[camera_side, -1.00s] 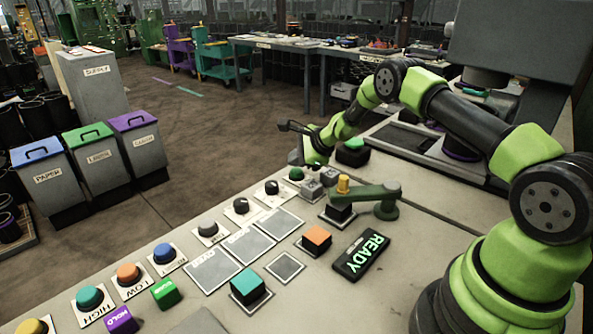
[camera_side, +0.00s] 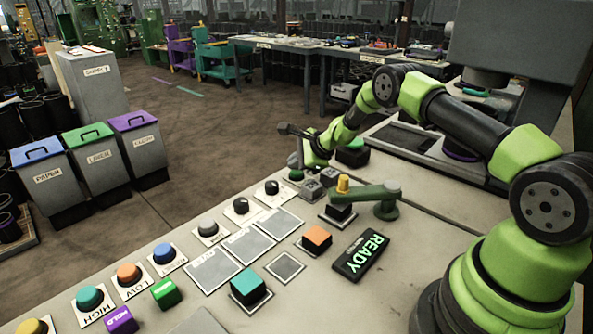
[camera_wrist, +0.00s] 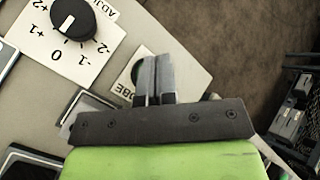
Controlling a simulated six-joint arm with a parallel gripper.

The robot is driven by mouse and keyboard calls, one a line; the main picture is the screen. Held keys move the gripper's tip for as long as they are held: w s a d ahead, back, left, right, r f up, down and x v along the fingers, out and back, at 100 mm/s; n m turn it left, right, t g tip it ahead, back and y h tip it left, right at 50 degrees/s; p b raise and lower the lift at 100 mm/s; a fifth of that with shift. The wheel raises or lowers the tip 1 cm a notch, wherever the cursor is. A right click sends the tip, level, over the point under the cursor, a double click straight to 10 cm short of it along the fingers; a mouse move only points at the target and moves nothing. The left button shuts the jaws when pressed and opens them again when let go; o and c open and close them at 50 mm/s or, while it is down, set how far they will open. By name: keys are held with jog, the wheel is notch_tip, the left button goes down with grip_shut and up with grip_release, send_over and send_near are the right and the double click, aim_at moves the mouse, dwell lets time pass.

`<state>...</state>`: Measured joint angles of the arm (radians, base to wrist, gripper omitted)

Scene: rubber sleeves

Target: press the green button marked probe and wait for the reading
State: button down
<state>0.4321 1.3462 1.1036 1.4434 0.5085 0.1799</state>
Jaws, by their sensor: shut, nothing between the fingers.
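The green button marked probe (camera_side: 296,175) is a small round button near the far end of the panel in the side view. My gripper (camera_side: 298,167) points down at it with its fingers together, empty. In the wrist view the shut fingers (camera_wrist: 153,78) cover most of the button, and a green edge (camera_wrist: 136,72) shows at their left. The label (camera_wrist: 124,85) beside it is partly hidden, with "OBE" readable. I cannot tell whether the fingertips touch the button. A black display (camera_side: 361,255) reads READY in green.
A black adjust dial (camera_wrist: 72,18) sits beside the button. Grey blocks (camera_side: 313,190) and a green swing arm (camera_side: 363,193) with a yellow knob stand close by. Several coloured buttons and blocks line the nearer panel. Bins (camera_side: 95,157) stand on the floor at left.

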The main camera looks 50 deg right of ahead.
aim_at(296, 172)
dwell(0.5)
jog(key=shift+r, duration=0.7)
jog(key=shift+r, duration=0.1)
jog(key=shift+r, duration=2.45)
